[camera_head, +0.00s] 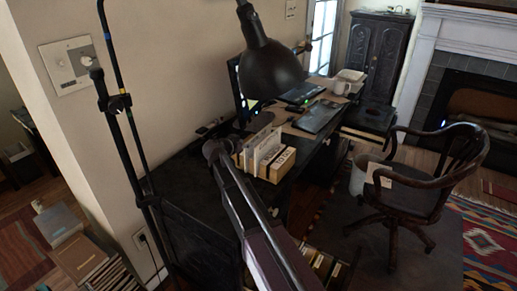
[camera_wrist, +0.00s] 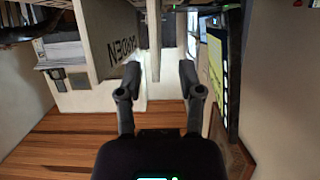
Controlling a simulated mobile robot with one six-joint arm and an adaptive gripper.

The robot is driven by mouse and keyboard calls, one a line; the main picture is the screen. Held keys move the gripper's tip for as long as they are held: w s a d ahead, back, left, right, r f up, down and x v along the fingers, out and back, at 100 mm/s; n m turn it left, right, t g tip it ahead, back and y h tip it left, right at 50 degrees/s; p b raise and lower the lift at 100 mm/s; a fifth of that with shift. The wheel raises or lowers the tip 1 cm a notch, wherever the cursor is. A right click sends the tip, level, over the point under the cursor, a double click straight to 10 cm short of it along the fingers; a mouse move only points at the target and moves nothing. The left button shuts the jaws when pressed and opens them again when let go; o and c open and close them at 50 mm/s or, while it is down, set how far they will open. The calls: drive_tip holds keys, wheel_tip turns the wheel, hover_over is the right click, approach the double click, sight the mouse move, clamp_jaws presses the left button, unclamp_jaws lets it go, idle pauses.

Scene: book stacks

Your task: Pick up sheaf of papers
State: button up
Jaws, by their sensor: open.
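White upright papers (camera_head: 262,150) stand in a light wooden holder (camera_head: 277,170) on the dark desk. I cannot tell for sure that these are the sheaf. In the wrist view, a stack of pale sheets (camera_wrist: 63,52) lies at the left, beside a pale box with dark lettering (camera_wrist: 122,55). My gripper (camera_wrist: 157,83) is open, its two dark fingers apart, with pale upright surfaces beyond them. I see nothing held between the fingers. In the head view, my arm reaches up to the holder's left side, and the fingers cannot be made out.
A black lamp (camera_head: 270,68) hangs over the desk (camera_head: 185,190). A wooden chair (camera_head: 420,180) stands at the right. A wall borders the left. In the wrist view, a dark-framed screen (camera_wrist: 226,75) is close on the right.

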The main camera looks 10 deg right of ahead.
sight(258, 138)
drive_tip(key=b+x, duration=0.1)
drive_tip(key=x, duration=0.3)
drive_tip(key=shift+d, duration=0.3)
idle(0.3)
clamp_jaws()
